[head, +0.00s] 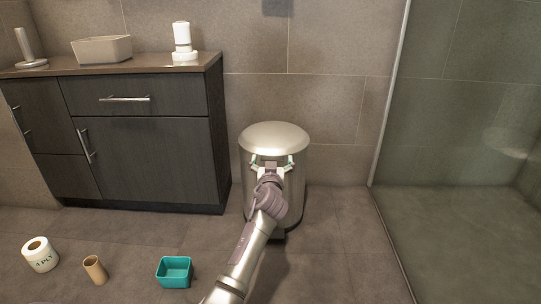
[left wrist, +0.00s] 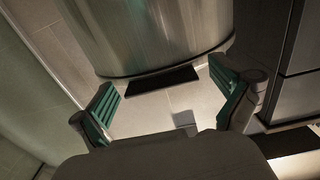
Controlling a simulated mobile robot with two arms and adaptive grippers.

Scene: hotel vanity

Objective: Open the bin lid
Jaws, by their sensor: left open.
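The bin (head: 292,190) is a brushed steel cylinder standing on the floor against the tiled wall. Its domed lid (head: 274,136) is down on the body. My left gripper (head: 272,161) is open in front of the bin, its fingertips just below the lid's front rim in the head view; I cannot tell if they touch it. In the left wrist view the bin's lower body (left wrist: 150,35) fills the top, with a dark pedal or base piece (left wrist: 162,80) at its foot. The open green-padded fingers (left wrist: 170,105) have nothing between them. My right gripper is not in view.
A dark vanity cabinet (head: 150,160) stands left of the bin, and a glass shower panel (head: 455,100) is on the right. A toilet roll (head: 40,254), a cardboard tube (head: 95,269) and a teal box (head: 174,272) are on the floor at the front left. Floor at right of the bin is clear.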

